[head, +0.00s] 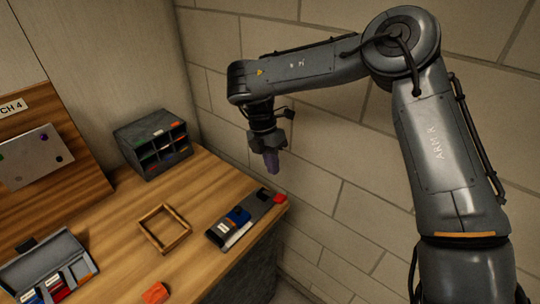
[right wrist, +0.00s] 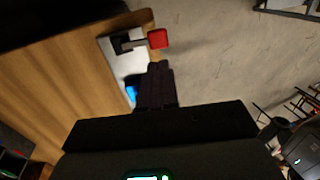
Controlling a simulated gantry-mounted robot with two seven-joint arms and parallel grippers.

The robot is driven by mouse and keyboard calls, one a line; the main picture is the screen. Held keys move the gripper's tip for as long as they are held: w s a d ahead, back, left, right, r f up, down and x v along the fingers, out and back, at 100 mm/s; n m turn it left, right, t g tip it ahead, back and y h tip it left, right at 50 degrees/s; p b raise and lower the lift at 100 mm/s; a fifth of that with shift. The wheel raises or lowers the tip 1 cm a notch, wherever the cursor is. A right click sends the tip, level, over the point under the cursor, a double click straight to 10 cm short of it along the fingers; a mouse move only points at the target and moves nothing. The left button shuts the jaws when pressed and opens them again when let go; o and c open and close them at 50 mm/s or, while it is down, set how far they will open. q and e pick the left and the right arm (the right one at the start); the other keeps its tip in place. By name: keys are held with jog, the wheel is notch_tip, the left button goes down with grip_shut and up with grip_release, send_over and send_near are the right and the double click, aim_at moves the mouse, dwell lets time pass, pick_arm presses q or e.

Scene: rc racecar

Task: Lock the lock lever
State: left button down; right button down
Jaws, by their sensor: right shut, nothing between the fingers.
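The lock lever has a red end (head: 280,198) and sits at the right end of a dark grey device (head: 259,207) near the table's right corner. In the right wrist view the lever shows as a red block (right wrist: 158,39) on a dark arm beside a pale plate (right wrist: 118,50). My right gripper (head: 272,163) points down, shut and empty, and appears above the device, apart from the lever. Its dark fingers (right wrist: 156,82) hide part of the device in the wrist view. My left gripper is out of view.
A blue block (head: 238,216) sits on the device. An empty wooden frame (head: 164,229), an orange-red block (head: 155,292), a grey open case (head: 45,268) and a dark shelved organiser (head: 152,146) stand on the wooden table. A brick wall rises behind my right arm.

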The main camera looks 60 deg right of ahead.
aim_at(281, 196)
jog(key=x, duration=0.9)
jog(key=shift+p, duration=0.35)
jog(key=shift+s+f+t+b, duration=0.2)
jog(key=shift+f+t+b, duration=0.2)
jog(key=shift+f+b, duration=0.5)
jog(key=shift+s+r+b, duration=0.1)
jog(key=shift+b, duration=0.2)
jog(key=shift+d, duration=0.15)
